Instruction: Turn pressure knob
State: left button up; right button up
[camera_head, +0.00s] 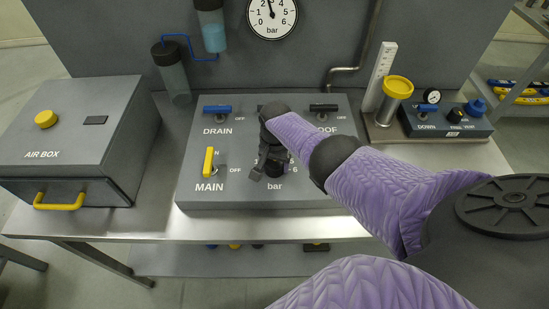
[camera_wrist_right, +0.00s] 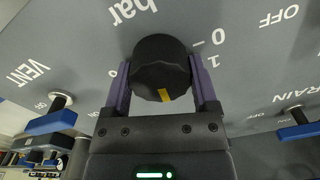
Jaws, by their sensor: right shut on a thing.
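The pressure knob (camera_wrist_right: 158,62) is a black, ridged round knob with a yellow mark on its rim. In the right wrist view it sits between the two fingers of my right gripper (camera_wrist_right: 162,80), which is shut on it. The yellow mark faces the gripper's palm, and the digits 0 and 1 show to the right of the knob. In the head view my right gripper (camera_head: 268,163) reaches down over the knob, hiding most of it, above the "bar" label on the grey panel (camera_head: 230,190). My left gripper is not in view.
The panel also carries the yellow MAIN lever (camera_head: 208,161), the blue DRAIN lever (camera_head: 217,109) and a black lever (camera_head: 323,107). The air box (camera_head: 75,130) stands left. A round gauge (camera_head: 271,14) is on the back wall. A small blue-grey unit (camera_head: 447,122) stands right.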

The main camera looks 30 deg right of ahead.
aim_at(275, 162)
jog(key=shift+m+p, duration=0.3)
jog(key=shift+m, duration=1.9)
jog(key=o, duration=1.1)
jog(key=shift+o, duration=0.2)
notch_tip(275, 162, up, 10)
jog(key=p, duration=0.8)
jog(key=shift+d, duration=0.1)
